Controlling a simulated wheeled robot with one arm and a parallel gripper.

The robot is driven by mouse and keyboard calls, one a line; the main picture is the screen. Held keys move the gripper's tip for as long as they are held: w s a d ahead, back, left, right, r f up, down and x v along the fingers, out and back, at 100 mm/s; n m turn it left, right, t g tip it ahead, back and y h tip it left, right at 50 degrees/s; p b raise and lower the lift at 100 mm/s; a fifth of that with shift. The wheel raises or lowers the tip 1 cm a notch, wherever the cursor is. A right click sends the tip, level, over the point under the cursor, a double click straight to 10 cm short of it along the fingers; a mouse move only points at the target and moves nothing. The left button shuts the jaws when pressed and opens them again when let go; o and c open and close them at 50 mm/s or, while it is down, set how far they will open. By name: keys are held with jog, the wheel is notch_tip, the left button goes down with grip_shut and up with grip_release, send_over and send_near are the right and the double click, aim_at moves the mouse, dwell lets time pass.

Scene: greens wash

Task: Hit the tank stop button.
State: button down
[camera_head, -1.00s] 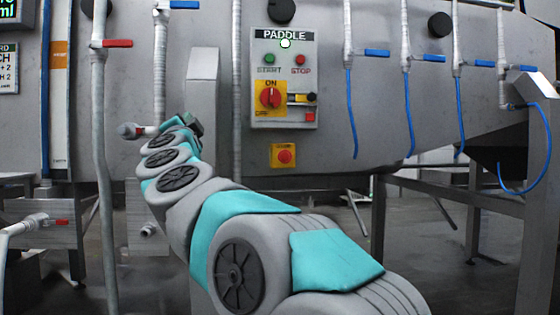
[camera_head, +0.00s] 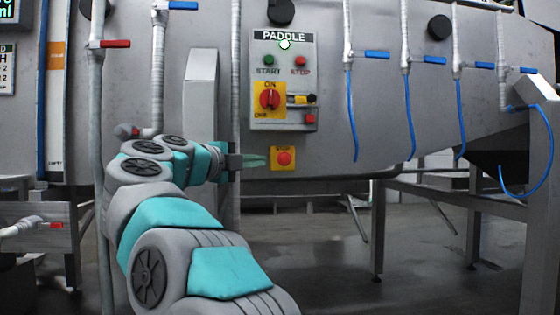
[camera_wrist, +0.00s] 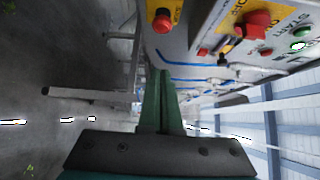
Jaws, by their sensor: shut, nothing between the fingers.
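A red mushroom button (camera_head: 284,158) sits on a small yellow box low on the grey tank's side. In the wrist view the red button (camera_wrist: 161,22) is near the top, beyond the fingertips. My gripper (camera_head: 264,160) is shut and empty, with green fingers pointing right toward the yellow box. Its tips appear just left of the button in the head view, and a gap shows in the wrist view (camera_wrist: 160,72). Above is the control panel (camera_head: 308,75) labelled PADDLE, with a green START button (camera_head: 268,60), a red STOP button (camera_head: 300,61) and a red rotary switch (camera_head: 269,98).
A vertical pipe (camera_head: 236,60) runs left of the panel, close to my arm. Blue-handled valves (camera_head: 377,54) with blue hoses (camera_head: 408,115) hang to the right. Steel legs (camera_head: 378,225) stand under the tank. The floor in front at right is clear.

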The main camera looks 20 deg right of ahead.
aim_at(282, 156)
jog(key=shift+w+a+p+x, duration=0.25)
jog(key=shift+w+p+x, duration=0.15)
jog(key=shift+x, duration=1.75)
jog(key=shift+w+a+p+x, duration=0.25)
jog(key=shift+w+x, duration=0.2)
jog(key=shift+x, duration=1.7)
jog(key=shift+w+a+p+x, duration=0.2)
jog(key=shift+w+p+x, duration=0.25)
jog(key=shift+x, duration=1.65)
jog(key=shift+w+d+r+p, duration=0.15)
jog(key=shift+w+r+p, duration=0.25)
jog(key=shift+p, duration=0.55)
jog(key=shift+w+f+p, duration=0.2)
jog(key=shift+w+p, duration=0.2)
jog(key=shift+p, duration=0.2)
jog(key=shift+r, duration=0.1)
